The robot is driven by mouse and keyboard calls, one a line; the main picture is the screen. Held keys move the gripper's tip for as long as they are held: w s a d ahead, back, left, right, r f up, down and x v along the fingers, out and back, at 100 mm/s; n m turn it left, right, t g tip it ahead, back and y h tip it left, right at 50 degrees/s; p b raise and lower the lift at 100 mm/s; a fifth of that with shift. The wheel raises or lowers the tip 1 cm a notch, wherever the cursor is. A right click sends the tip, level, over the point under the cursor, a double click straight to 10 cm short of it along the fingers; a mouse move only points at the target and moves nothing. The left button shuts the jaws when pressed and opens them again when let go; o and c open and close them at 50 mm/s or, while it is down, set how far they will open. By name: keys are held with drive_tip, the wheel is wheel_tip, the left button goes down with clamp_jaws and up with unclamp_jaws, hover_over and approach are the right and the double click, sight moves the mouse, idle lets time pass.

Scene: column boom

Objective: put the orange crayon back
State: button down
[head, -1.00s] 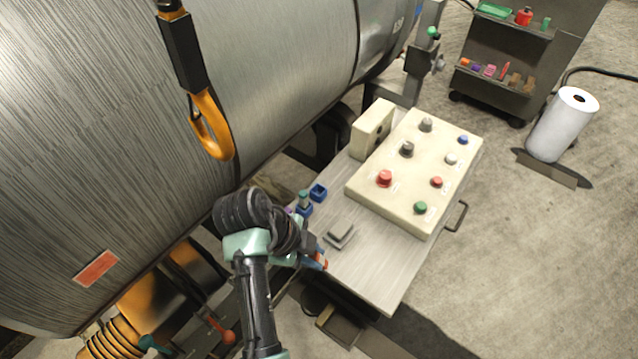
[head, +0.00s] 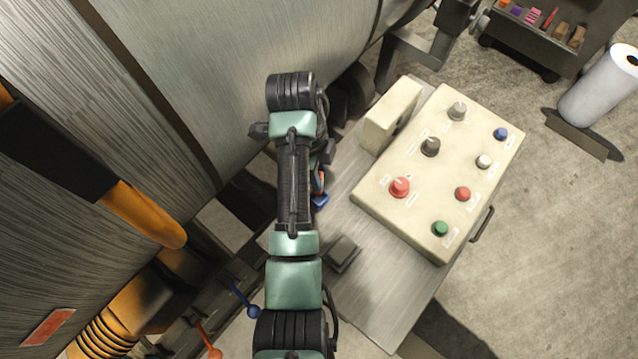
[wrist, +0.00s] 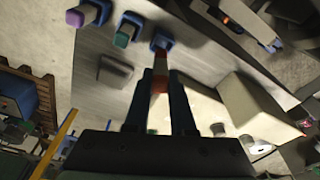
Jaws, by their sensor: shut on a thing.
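The orange crayon (wrist: 159,84), with a pale band, is between the two fingers of my gripper (wrist: 165,78) in the wrist view. My gripper is shut on it. The crayon's far end lines up with a blue holder (wrist: 161,41); I cannot tell whether it is inside or just above it. Two more blue holders stand to its left, one with a green piece (wrist: 123,37) and one with a purple piece (wrist: 76,17). In the head view my arm hides most of the gripper and holders; one blue holder (head: 320,200) shows beside the arm.
A cream control box (head: 440,175) with several knobs and buttons covers the right of the metal table (head: 385,300). A small grey block (head: 343,252) lies near the holders. A large metal drum (head: 190,70) is behind. A trolley (head: 540,45) and white roll (head: 600,90) stand at upper right.

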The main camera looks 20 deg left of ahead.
drive_tip(key=shift+f, duration=3.05)
drive_tip(key=c, duration=0.8)
unclamp_jaws()
drive_tip(key=shift+o, duration=0.2)
drive_tip(key=shift+r, duration=0.1)
wheel_tip(320, 180, up, 12)
drive_tip(key=a+p, duration=0.1)
drive_tip(key=p, duration=0.1)
drive_tip(key=shift+a+p, duration=0.4)
drive_tip(key=shift+w, duration=0.1)
